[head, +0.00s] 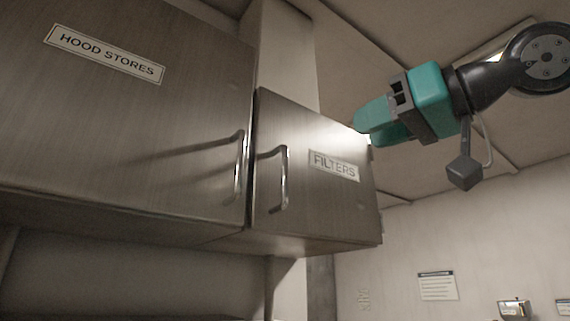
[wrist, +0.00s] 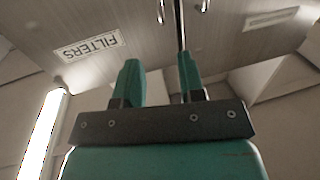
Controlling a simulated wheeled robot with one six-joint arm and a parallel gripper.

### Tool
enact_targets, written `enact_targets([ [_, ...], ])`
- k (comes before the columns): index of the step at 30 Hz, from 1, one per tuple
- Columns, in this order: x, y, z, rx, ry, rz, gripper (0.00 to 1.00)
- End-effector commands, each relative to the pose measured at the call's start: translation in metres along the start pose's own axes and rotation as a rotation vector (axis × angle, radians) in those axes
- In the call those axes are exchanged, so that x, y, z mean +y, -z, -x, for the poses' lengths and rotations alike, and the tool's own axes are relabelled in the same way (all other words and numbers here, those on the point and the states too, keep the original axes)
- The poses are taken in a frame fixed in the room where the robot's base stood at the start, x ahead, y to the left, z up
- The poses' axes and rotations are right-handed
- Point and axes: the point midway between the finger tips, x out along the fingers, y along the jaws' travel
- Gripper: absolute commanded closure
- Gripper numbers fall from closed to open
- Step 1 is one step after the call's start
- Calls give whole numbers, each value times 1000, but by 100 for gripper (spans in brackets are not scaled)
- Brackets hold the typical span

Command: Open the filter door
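The filter door (head: 310,205) is a brushed-metal door labelled FILTERS, with a vertical bar handle (head: 284,180) near its left edge. It looks shut. In the wrist view the door (wrist: 125,22) appears upside down, its handle (wrist: 160,12) at the top edge. My gripper (head: 368,124) has teal fingers and is up at the right of the door in the head view, apart from the handle. In the wrist view the fingers (wrist: 160,66) stand apart with nothing between them, so it is open.
A larger door labelled HOOD STORES (head: 120,130) adjoins on the left, with its own handle (head: 241,165) close to the filter door's handle. A wall with a posted notice (head: 438,286) is at the right. The space below and right of the cabinet looks clear.

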Motion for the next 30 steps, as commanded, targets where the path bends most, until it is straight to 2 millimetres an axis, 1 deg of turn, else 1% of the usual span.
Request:
enact_targets([
  [3,-2,2,-11,-1,9,-4,64],
  [7,-3,0,-25,-9,8,-4,64],
  [9,-2,4,-35,-6,9,-7,64],
  [13,-2,2,-53,-10,7,-5,64],
  [17,-2,0,-79,-11,7,-4,64],
  [24,-1,1,-131,-11,2,-3,64],
  [27,-1,0,-147,-10,2,-2,64],
  [30,0,-1,-159,-9,-1,-2,64],
])
